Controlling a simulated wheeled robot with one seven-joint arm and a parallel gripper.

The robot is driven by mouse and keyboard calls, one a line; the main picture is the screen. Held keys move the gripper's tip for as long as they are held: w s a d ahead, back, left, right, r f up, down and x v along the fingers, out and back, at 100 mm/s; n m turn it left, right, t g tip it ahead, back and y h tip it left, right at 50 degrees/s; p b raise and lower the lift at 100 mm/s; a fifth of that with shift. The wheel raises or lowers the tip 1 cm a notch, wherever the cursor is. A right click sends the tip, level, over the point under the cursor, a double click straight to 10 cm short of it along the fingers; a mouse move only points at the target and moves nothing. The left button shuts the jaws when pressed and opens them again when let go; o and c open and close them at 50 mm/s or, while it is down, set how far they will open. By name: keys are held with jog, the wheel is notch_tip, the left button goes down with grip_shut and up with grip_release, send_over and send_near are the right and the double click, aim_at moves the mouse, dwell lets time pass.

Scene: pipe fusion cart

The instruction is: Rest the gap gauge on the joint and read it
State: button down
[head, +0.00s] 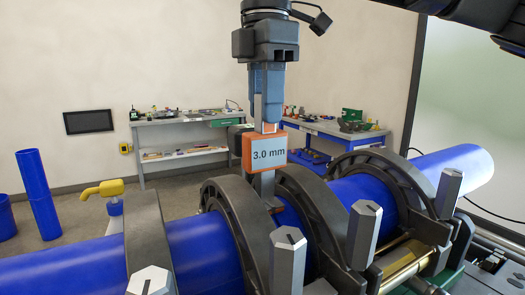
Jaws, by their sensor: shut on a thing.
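My gripper (267,98) points straight down and is shut on the gap gauge (270,152). The gauge is an orange block with a pale face reading "3.0 mm". Its grey metal stem (265,185) reaches down between two dark clamp rings to a brownish foot at the blue pipe (205,250). The foot is at or just above the pipe near the joint; I cannot tell whether it touches. The joint line itself is mostly hidden by the clamp rings and the stem.
Dark clamp rings (240,222) hold the pipe, with grey hexagonal posts (364,232) standing in front. A yellow handle (102,190) rises at the left. Blue pipes (40,200) stand on the floor far left. Workbenches (190,128) line the back wall.

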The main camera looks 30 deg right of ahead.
jog(key=shift+f, duration=0.15)
dwell(0.4)
jog(key=shift+r+p, duration=2.05)
jog(key=shift+r, duration=1.6)
jog(key=shift+d, duration=0.1)
